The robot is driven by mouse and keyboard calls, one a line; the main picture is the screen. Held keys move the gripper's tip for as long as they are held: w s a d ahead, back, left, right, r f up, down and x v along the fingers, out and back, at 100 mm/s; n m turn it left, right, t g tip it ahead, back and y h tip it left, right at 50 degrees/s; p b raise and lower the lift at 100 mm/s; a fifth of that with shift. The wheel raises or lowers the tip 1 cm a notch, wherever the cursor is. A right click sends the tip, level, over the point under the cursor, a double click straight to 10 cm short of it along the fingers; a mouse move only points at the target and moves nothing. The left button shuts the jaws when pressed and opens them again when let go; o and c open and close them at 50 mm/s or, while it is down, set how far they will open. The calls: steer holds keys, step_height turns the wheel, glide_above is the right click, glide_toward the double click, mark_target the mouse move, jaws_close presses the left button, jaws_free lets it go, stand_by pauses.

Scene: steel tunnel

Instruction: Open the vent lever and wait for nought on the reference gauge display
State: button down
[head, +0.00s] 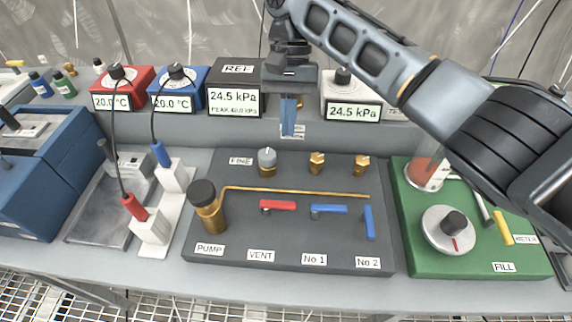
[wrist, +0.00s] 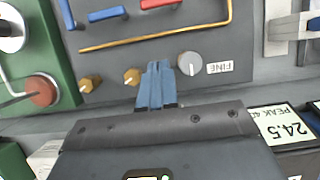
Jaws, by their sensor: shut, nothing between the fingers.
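The vent lever (head: 278,205) is a red handle on the dark panel, above the VENT label, lying crosswise to the right of its pivot. In the wrist view the red lever (wrist: 160,3) is cut by the top edge. The reference gauge (head: 236,88) is a black box marked REF; its display (head: 234,99) reads 24.5 kPa, with a smaller peak line below. My gripper (head: 288,132) hangs over the back edge of the panel, well above and behind the vent lever. Its blue fingers (wrist: 156,68) are shut and empty, apart from everything on the panel.
Two blue levers, No 1 (head: 329,209) and No 2 (head: 369,222), sit right of the vent lever. A brass pump (head: 209,211) stands left, and a brass pipe (head: 290,191) runs behind the levers. The FINE knob (head: 267,158) is near my fingers. A white gauge (head: 353,107) also reads 24.5 kPa.

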steer(key=shift+f, duration=0.1)
steer(key=x, duration=0.9)
steer(key=shift+s+f+p, duration=0.15)
steer(key=shift+p, duration=0.15)
steer(key=s+p, duration=0.1)
steer(key=s, duration=0.2)
steer(key=shift+f, duration=0.15)
steer(key=shift+s+f+p, duration=0.1)
steer(key=shift+s+p, duration=0.2)
steer(key=shift+s, duration=0.25)
steer(key=shift+a+f+b, duration=0.1)
steer(key=shift+a+b, duration=0.05)
steer(key=shift+b, duration=0.15)
steer(key=shift+s, duration=0.1)
